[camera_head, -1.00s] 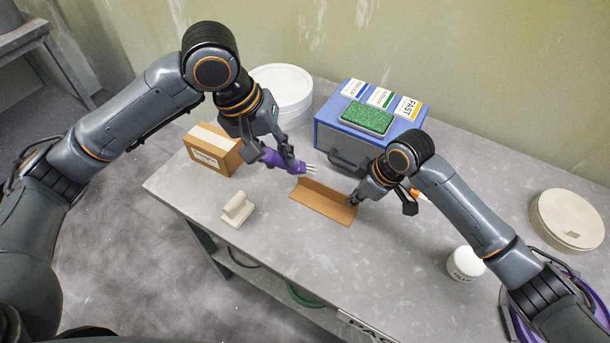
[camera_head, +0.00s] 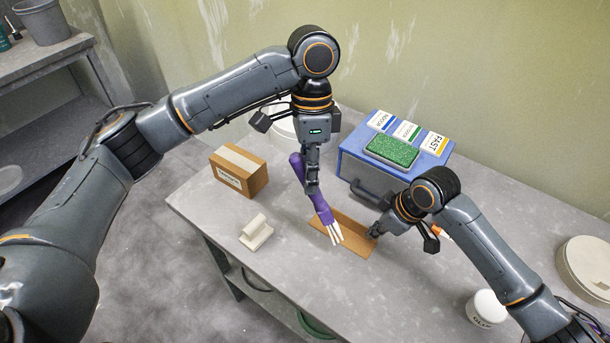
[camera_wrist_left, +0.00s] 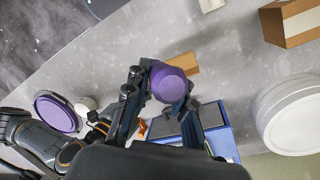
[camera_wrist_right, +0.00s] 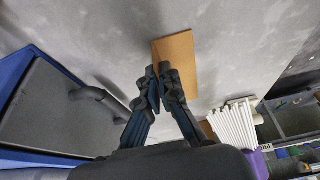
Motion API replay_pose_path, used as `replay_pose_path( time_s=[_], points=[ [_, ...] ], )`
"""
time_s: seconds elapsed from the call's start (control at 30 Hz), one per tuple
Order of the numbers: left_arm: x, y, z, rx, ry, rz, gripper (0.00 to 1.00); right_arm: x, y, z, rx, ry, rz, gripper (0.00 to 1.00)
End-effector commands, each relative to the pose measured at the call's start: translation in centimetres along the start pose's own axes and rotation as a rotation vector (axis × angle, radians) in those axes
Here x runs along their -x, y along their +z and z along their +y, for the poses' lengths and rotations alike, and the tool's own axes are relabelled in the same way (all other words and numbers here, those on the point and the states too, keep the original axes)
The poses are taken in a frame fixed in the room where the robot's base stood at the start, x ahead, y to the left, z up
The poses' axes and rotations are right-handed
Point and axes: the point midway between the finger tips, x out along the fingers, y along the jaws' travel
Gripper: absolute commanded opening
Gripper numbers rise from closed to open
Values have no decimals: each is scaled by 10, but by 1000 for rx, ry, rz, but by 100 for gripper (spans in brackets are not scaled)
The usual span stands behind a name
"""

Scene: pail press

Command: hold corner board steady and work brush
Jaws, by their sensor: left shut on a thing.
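The corner board (camera_head: 352,240) is a brown L-shaped strip lying on the grey table. My right gripper (camera_head: 374,232) is at its right end, and in the right wrist view its fingertips close on the upright edge of the board (camera_wrist_right: 176,52). My left gripper (camera_head: 313,190) is shut on the purple handle of the brush (camera_head: 318,200). The brush is tilted, its white bristles (camera_head: 335,233) pointing down over the board's left part; I cannot tell if they touch it. The left wrist view shows the handle's end (camera_wrist_left: 170,84) between the fingers.
A blue box (camera_head: 345,165) with a green pad (camera_head: 392,151) and labelled cards stands behind the board. A carton (camera_head: 240,172) and a pale handled block (camera_head: 256,233) are at left. A white jar (camera_head: 485,308) and a round lid (camera_head: 590,262) are at right. The table front is clear.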

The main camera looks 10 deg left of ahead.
Motion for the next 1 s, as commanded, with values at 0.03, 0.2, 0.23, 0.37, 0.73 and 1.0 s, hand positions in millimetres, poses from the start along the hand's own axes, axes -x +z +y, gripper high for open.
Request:
replay_pose_path(
  time_s=[0.03, 0.2, 0.23, 0.37, 0.73, 1.0],
  points=[
    [3, -2, -2, -105, -23, -39, 0, 0, 0, 0, 0, 0, 0, 0],
    [3, -7, -8, -511, -87, -169, 0, 0, 0, 0, 0, 0, 0, 0],
    [2, -8, -8, -586, -101, -191, 0, 0, 0, 0, 0, 0, 0, 0],
    [1, -11, -13, -912, -166, -275, 0, 0, 0, 0, 0, 0, 0, 0],
    [3, -18, -29, -1792, -410, -420, 0, 0, 0, 0, 0, 0, 0, 0],
    [5, -24, -39, -2312, -578, -420, 0, 0, 0, 0, 0, 0, 0, 0]
  ],
)
